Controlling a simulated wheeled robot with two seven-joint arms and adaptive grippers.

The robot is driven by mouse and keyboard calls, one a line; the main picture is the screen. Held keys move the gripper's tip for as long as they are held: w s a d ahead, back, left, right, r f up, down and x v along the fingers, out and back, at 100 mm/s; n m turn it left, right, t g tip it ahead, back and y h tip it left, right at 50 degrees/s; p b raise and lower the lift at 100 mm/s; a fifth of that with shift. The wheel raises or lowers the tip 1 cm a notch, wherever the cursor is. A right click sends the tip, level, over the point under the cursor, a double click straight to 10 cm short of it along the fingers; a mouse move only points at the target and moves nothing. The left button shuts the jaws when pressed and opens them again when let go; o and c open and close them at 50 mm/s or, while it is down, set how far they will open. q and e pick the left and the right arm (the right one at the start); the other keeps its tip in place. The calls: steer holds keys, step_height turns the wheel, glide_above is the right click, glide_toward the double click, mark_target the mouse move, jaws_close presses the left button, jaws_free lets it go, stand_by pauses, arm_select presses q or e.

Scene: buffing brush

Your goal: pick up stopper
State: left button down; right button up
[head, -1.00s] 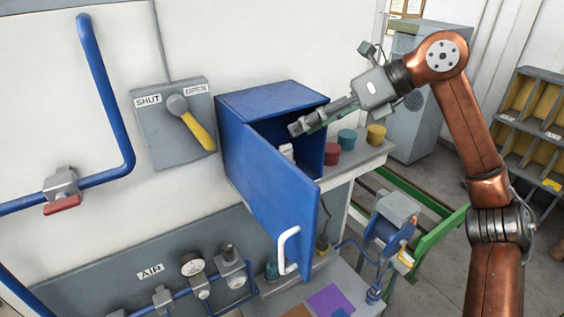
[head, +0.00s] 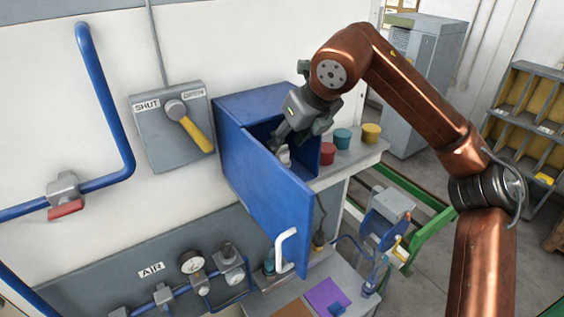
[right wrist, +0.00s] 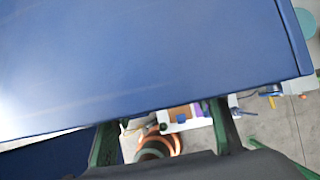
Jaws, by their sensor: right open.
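A small pale grey piece (head: 285,156), which may be the stopper, stands inside the blue cabinet (head: 262,102), partly hidden by the door and my gripper. The cabinet's blue door (head: 262,188) with a white handle (head: 284,250) stands open. My right gripper (head: 279,141) reaches into the cabinet opening from the right, tilted down, close above the pale piece. I cannot tell whether they touch. In the right wrist view the gripper's fingers (right wrist: 165,133) are spread apart, with a blue panel filling the upper part. The pale piece does not show there. My left gripper is out of view.
Red (head: 327,153), teal (head: 342,138) and yellow (head: 371,132) pots stand on the shelf right of the cabinet. A yellow-handled lever (head: 197,134) is on the wall to the left. A blue reel (head: 385,228) stands lower right.

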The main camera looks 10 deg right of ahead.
steer(key=shift+x, duration=1.15)
steer(key=shift+r, duration=0.1)
steer(key=shift+c, duration=0.8)
jaws_close()
